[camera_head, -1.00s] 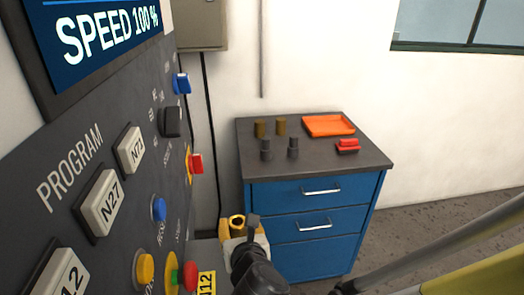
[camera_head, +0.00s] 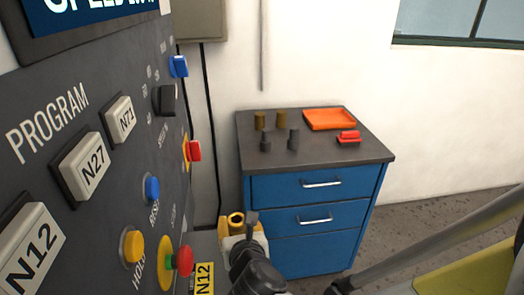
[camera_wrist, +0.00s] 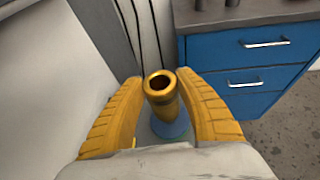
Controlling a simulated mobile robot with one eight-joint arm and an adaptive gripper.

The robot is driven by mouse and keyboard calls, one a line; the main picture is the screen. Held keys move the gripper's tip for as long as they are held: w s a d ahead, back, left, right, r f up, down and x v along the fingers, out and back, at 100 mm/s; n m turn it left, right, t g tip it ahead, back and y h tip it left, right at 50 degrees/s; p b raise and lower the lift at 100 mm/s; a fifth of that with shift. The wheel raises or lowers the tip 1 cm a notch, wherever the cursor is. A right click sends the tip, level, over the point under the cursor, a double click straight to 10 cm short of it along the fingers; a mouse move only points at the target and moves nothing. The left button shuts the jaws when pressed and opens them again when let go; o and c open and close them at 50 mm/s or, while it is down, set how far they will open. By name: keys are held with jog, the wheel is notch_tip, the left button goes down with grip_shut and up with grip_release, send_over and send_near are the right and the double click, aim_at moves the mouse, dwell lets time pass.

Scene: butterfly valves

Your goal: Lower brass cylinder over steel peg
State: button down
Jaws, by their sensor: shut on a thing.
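My gripper (camera_wrist: 160,84) has yellow ribbed fingers shut on a hollow brass cylinder (camera_wrist: 161,98), its open end facing the wrist camera. In the head view the held cylinder (camera_head: 236,222) shows at the bottom centre, in front of the blue cabinet. A blue-grey round part shows below the cylinder in the wrist view; I cannot tell what it is. Two dark grey stepped pegs, the left one (camera_head: 265,141) and the right one (camera_head: 293,139), stand upright on the cabinet top, well apart from my gripper. I cannot tell whether either is the steel peg.
Two brass-coloured cylinders (camera_head: 260,121) stand behind the grey pegs. An orange tray (camera_head: 330,119) and a red object (camera_head: 348,137) are on the right of the cabinet top (camera_head: 318,155). A control panel (camera_head: 75,125) with buttons and knobs fills the left side, close to my gripper.

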aim_at(238, 229)
jog(key=shift+f+b, duration=0.6)
jog(key=shift+f, duration=0.9)
jog(key=c, duration=0.8)
grip_release()
jog(key=v, duration=1.2)
jog(key=w+d+f+m+g+h, duration=0.1)
jog(key=w+d+m+g+h, duration=0.1)
jog(key=d+m, duration=0.7)
jog(key=w+d+m+g+h, duration=0.1)
jog(key=d+m+h, duration=0.2)
jog(key=d+m, duration=0.7)
jog(key=s+d+r+m+g, duration=0.1)
jog(key=s+d+m, duration=0.1)
jog(key=m, duration=0.8)
jog(key=s+d+r+m+g, duration=0.1)
jog(key=d+m, duration=0.4)
jog(key=m, duration=0.5)
jog(key=shift+s+m+g+y, duration=0.3)
jog(key=shift+s, duration=0.5)
